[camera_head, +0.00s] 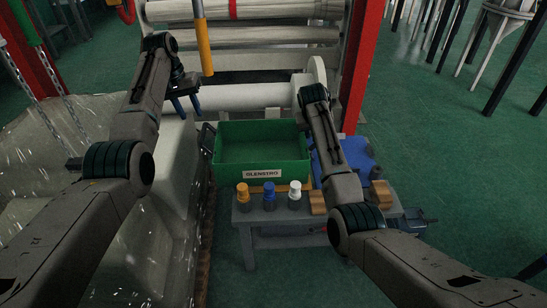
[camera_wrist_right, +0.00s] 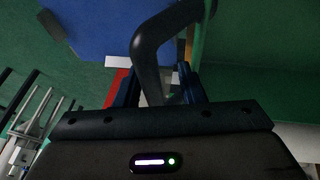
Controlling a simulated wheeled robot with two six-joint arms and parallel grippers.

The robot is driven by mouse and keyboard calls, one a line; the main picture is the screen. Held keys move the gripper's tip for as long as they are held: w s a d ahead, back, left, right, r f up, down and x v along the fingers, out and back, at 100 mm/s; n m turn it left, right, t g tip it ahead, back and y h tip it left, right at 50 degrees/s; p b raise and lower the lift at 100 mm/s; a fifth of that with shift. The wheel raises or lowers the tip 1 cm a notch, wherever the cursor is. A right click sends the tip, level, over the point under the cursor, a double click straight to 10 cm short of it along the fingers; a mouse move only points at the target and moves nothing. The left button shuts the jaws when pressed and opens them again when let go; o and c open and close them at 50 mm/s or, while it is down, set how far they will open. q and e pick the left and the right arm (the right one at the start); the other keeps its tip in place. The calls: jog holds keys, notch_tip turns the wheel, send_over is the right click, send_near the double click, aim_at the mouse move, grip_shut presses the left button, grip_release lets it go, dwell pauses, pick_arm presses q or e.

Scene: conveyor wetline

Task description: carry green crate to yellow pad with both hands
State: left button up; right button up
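The green crate (camera_head: 283,172) stands on a grey bench (camera_head: 247,215), with a white label on its front and a dark handle (camera_head: 207,138) at its left end. My left gripper (camera_head: 183,104) is open and empty, up and to the left of the crate, apart from it. My right gripper is at the crate's right end, mostly hidden by my arm in the head view. In the right wrist view its two fingers (camera_wrist_right: 160,88) stand apart on either side of a dark handle (camera_wrist_right: 148,55), with gaps visible. I cannot make out a yellow pad for sure.
Orange (camera_head: 243,193), blue (camera_head: 269,196) and white-capped (camera_head: 295,190) bottles stand along the bench front. A blue object (camera_head: 350,155) lies right of the crate. Rollers (camera_head: 245,97) and a red post (camera_head: 362,65) are behind. A yellow post (camera_head: 203,45) hangs near my left gripper.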

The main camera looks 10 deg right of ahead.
jog(key=v, duration=1.1)
jog(key=shift+s+r, duration=0.15)
jog(key=shift+r, duration=0.2)
jog(key=shift+a+f, duration=0.1)
jog(key=shift+a, duration=0.1)
